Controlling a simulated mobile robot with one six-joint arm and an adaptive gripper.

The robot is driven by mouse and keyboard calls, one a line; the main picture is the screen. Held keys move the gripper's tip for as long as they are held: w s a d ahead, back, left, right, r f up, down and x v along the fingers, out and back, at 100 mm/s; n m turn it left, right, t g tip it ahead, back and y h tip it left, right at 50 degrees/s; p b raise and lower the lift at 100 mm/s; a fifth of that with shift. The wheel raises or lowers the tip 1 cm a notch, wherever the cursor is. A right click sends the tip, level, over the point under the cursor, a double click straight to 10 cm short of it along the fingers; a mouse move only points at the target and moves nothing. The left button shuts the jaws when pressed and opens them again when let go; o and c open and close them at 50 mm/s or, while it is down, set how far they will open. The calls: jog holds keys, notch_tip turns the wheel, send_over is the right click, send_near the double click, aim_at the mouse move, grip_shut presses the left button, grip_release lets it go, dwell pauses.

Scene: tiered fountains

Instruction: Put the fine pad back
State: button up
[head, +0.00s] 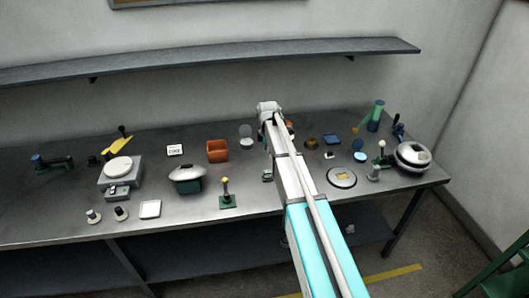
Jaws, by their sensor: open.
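I cannot single out the fine pad with certainty. A small dark blue square piece (332,139) lies right of my arm, and a round light blue disc (360,157) lies farther right. A white card with dark lettering (175,150), too small to read, stands at the left back. My arm reaches over the middle of the steel bench, its wrist near the back edge. The fingers of my gripper are hidden behind the arm links, so I cannot see whether they touch anything.
The steel bench (60,215) also bears an orange-brown box (217,150), a white-topped scale (118,170), a dark lidded device (188,177), a green-based stand (227,200) and a round silver machine (412,157). A shelf (220,58) runs above. Bare steel lies at front centre-left.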

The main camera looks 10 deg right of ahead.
dwell(0.3)
jog(key=shift+s, duration=0.1)
jog(key=s+a+m, duration=0.1)
jog(key=s+m, duration=1.7)
jog(key=s, duration=1.1)
